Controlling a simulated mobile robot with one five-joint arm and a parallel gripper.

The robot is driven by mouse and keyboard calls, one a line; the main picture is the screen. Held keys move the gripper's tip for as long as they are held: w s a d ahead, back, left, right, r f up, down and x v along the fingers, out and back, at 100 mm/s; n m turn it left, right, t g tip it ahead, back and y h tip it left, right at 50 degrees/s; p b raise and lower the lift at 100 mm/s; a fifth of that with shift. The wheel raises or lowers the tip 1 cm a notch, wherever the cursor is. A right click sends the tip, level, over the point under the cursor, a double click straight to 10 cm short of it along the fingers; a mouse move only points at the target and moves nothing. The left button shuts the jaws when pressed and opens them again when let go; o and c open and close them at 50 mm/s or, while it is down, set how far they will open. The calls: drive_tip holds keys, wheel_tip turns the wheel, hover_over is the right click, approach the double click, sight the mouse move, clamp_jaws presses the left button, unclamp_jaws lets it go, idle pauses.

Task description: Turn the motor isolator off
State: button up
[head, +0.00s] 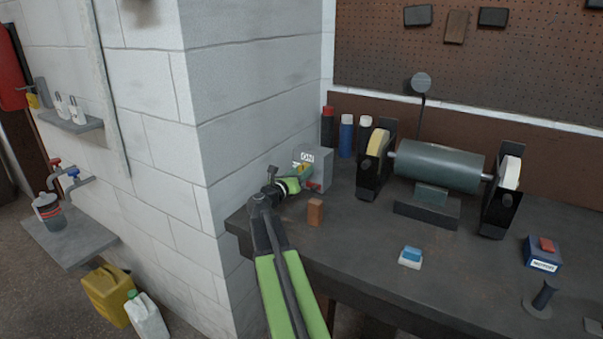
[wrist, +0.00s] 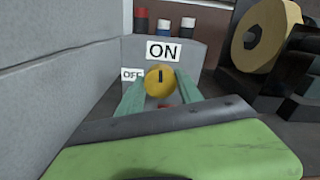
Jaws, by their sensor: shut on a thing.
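The motor isolator is a grey box (head: 320,166) on the bench against the white wall, left of the bench grinder. In the wrist view the isolator box (wrist: 197,58) faces me with a yellow round knob (wrist: 160,80) on its front. A dark mark on the knob stands upright, pointing at the ON label (wrist: 163,51). A smaller OFF label (wrist: 132,75) is to the left. My gripper (wrist: 160,92) is shut on the knob, one finger on each side. In the head view my gripper (head: 299,180) hides most of the knob. A red part shows below the knob.
A bench grinder (head: 437,166) stands right of the isolator. Spray cans (head: 347,135) stand behind it. A brown block (head: 315,212) and a blue-and-white block (head: 411,257) lie on the bench (head: 365,265). The white wall (head: 255,130) is close on the left.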

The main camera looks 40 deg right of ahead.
drive_tip(key=n, duration=0.8)
drive_tip(key=shift+w+f+n, duration=0.1)
drive_tip(key=shift+f+n, duration=0.05)
drive_tip(key=shift+n, duration=0.25)
drive_tip(key=n, duration=0.4)
drive_tip(key=shift+f+n, duration=0.1)
drive_tip(key=shift+n, duration=2)
drive_tip(key=o, duration=1.4)
drive_tip(key=shift+c, duration=0.2)
drive_tip(key=v, duration=1.7)
drive_tip(key=shift+a, duration=0.3)
